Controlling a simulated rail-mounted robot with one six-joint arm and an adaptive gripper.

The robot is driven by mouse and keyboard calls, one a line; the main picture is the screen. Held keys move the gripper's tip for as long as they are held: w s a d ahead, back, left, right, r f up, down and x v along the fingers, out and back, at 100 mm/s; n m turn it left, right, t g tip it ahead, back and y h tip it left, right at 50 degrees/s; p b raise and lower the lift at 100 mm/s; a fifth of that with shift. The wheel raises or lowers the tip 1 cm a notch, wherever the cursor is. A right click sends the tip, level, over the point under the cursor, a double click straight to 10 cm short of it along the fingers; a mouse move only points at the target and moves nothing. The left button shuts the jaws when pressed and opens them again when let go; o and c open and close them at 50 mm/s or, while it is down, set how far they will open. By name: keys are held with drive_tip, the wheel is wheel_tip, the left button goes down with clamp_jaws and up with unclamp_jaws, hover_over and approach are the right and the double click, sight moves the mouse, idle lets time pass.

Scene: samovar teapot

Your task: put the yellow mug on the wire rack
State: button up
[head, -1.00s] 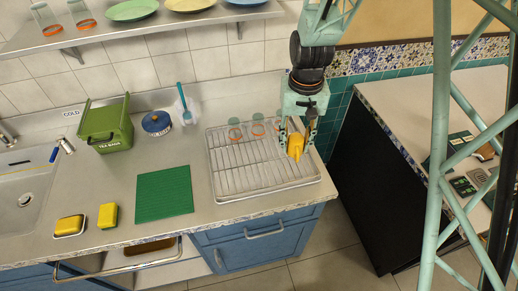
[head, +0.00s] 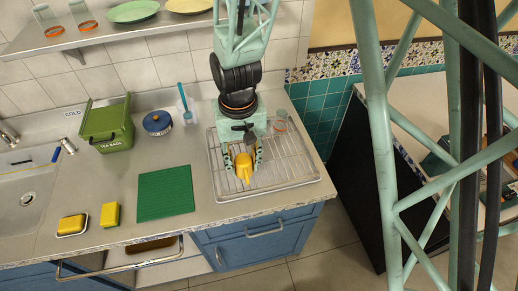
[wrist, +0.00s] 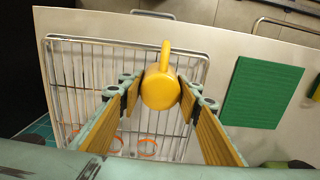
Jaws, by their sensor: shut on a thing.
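The yellow mug (head: 244,168) is between the fingers of my gripper (head: 244,160), which is shut on it. In the wrist view the mug (wrist: 160,90) sits between the fingertips (wrist: 158,92), its handle toward the top of the picture, where the counter's front edge is. The wire rack (head: 289,171) is a silver tray-like grid on the counter, and it also shows in the wrist view (wrist: 84,92).
Orange-banded glasses stand at the rack's back; one (head: 281,122) shows right of my gripper, and the wrist view shows orange rings (wrist: 147,147). A green mat (head: 165,194) lies left of the rack. The rack's right part and front are clear.

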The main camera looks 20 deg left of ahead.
drive_tip(key=shift+s+a, duration=0.15)
drive_tip(key=shift+s, duration=0.1)
drive_tip(key=shift+w, duration=0.15)
hover_over(283, 160)
drive_tip(key=shift+s+a+f, duration=0.25)
drive_tip(key=shift+s+f, duration=0.1)
drive_tip(key=shift+f, duration=0.35)
idle(0.3)
idle(0.3)
drive_tip(key=shift+w+d, duration=0.2)
drive_tip(key=shift+w, duration=0.05)
drive_tip(key=shift+w+d+f, duration=0.1)
drive_tip(key=shift+f, duration=1.7)
drive_tip(key=shift+f+b, duration=0.1)
drive_tip(key=shift+b, duration=0.2)
